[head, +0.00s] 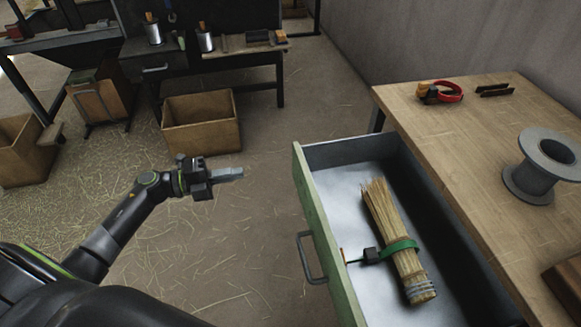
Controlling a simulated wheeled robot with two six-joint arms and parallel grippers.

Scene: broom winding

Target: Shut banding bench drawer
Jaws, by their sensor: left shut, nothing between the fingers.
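The banding bench (428,104) stands at the right with a wooden top. Its drawer (321,229) is pulled out towards the left, with a green front and a grey metal inside. A dark handle (309,258) is on the drawer front. My right gripper is not in view.
On the bench top are a grey spool (541,168), a red ring-shaped tool (447,92) and small dark pieces (494,90). A wooden crate (202,127) and a dark workbench (190,65) stand behind my left arm. Straw-littered floor lies open left of the drawer.

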